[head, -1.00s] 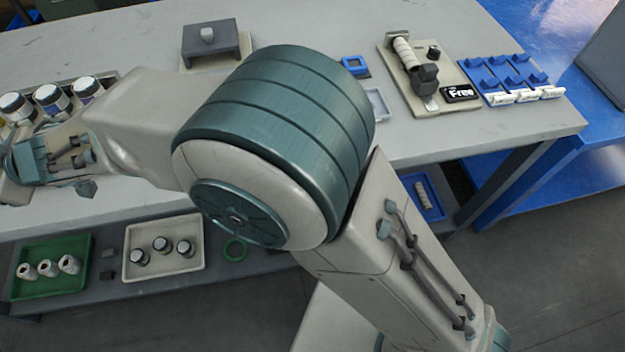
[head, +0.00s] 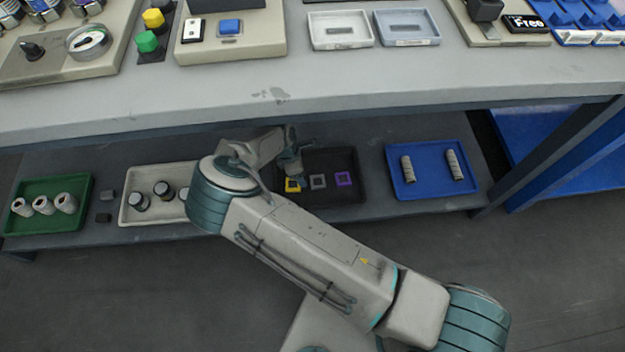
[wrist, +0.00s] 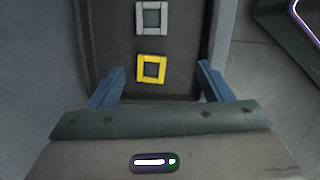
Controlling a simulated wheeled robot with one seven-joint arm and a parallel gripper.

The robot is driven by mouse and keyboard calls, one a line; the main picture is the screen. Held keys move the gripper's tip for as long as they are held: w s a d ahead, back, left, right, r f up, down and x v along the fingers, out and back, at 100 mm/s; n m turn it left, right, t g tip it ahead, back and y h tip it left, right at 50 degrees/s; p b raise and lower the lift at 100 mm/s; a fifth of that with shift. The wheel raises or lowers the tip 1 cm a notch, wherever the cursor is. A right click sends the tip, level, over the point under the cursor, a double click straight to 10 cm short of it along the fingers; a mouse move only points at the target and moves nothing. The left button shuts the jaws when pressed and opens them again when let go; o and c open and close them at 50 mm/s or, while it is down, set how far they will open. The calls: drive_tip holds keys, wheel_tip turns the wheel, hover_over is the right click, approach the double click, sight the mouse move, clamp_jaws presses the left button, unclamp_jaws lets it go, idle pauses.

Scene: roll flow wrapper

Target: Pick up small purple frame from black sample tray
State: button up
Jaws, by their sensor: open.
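The small purple frame (head: 344,179) lies in the right part of the black sample tray (head: 332,160) on the lower shelf. A grey frame (head: 318,181) lies left of it, and a yellow frame (head: 293,186) lies left of the grey one. My gripper (head: 292,172) is over the tray's left end, near the yellow frame. In the wrist view my gripper (wrist: 158,82) is open and empty. The yellow frame (wrist: 151,69) shows just beyond and between the fingers, with the grey frame (wrist: 152,18) farther off. The purple frame is outside the wrist view.
On the shelf, a blue tray (head: 430,187) with two rolls stands right of the black tray. A white tray (head: 160,215) and a green tray (head: 50,217) stand left. The bench edge (head: 300,102) overhangs the shelf. The floor in front is clear.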

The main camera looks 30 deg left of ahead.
drive_tip(key=t+h, duration=0.1)
drive_tip(key=h, duration=0.1)
approach(343, 179)
wheel_tip(343, 179, down, 2)
drive_tip(key=b, duration=0.3)
drive_tip(key=shift+s+f+m, duration=0.1)
drive_tip(key=shift+s+m, duration=0.05)
drive_tip(key=shift+m, duration=0.15)
drive_tip(key=b+x, duration=0.1)
drive_tip(key=x, duration=0.1)
drive_tip(key=b+x, duration=0.2)
drive_tip(key=x, duration=0.1)
drive_tip(key=shift+w+d+f, duration=0.1)
drive_tip(key=shift+w+d, duration=0.3)
drive_tip(key=shift+d, duration=0.05)
drive_tip(key=c, duration=1)
drive_tip(key=shift+c, duration=0.2)
